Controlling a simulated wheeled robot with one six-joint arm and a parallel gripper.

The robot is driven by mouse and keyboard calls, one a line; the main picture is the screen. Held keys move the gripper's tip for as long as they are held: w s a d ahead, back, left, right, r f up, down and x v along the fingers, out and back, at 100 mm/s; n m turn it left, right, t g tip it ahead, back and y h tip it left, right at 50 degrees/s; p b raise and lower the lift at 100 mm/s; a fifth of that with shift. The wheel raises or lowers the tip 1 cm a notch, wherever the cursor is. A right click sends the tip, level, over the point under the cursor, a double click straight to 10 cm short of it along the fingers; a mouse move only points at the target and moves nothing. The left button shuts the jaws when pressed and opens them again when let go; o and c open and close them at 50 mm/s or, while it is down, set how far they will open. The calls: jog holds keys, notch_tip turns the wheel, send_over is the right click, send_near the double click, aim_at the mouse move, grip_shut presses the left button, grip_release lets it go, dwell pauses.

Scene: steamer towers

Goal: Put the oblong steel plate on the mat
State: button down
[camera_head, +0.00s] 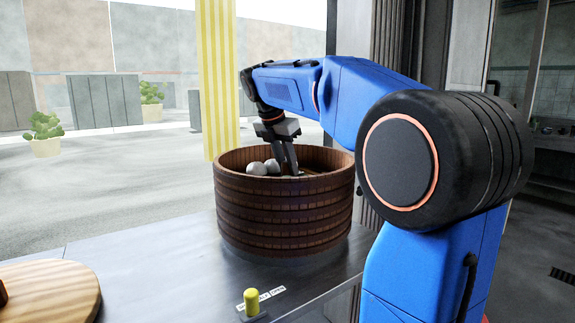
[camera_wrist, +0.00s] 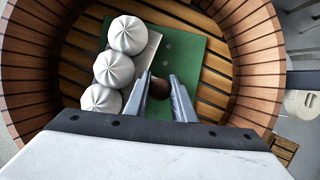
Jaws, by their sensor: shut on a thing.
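The oblong steel plate (camera_wrist: 148,52) is a pale grey strip inside the round wooden steamer (camera_head: 285,220), carrying white pleated buns (camera_wrist: 114,68) along it. It overlaps the left part of the green mat (camera_wrist: 190,50) on the slatted floor. I cannot tell whether it rests on the mat or hangs just above it. My gripper (camera_wrist: 160,75) reaches down into the steamer beside the plate, shut on a brown knob-like part (camera_wrist: 159,88) that seems to be the plate's handle. In the head view, the steamer wall hides the plate; buns (camera_head: 258,168) show near my gripper (camera_head: 290,172).
The steamer's tall wall (camera_wrist: 257,75) rings my gripper closely. It stands on a steel counter (camera_head: 170,260). A round wooden board (camera_head: 50,292) lies at the front left, and a yellow knob (camera_head: 251,300) is at the front edge. A yellow striped curtain (camera_head: 217,80) hangs behind.

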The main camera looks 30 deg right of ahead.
jog(key=shift+f, duration=0.4)
dwell(0.4)
jog(key=c, duration=1.7)
grip_release()
jog(key=shift+c, duration=0.2)
jog(key=shift+s+d, duration=0.1)
jog(key=shift+s, duration=0.05)
jog(key=v, duration=0.7)
jog(key=shift+w, duration=0.65)
dwell(0.6)
jog(key=o, duration=0.6)
jog(key=shift+f, duration=0.1)
jog(key=shift+c, duration=0.2)
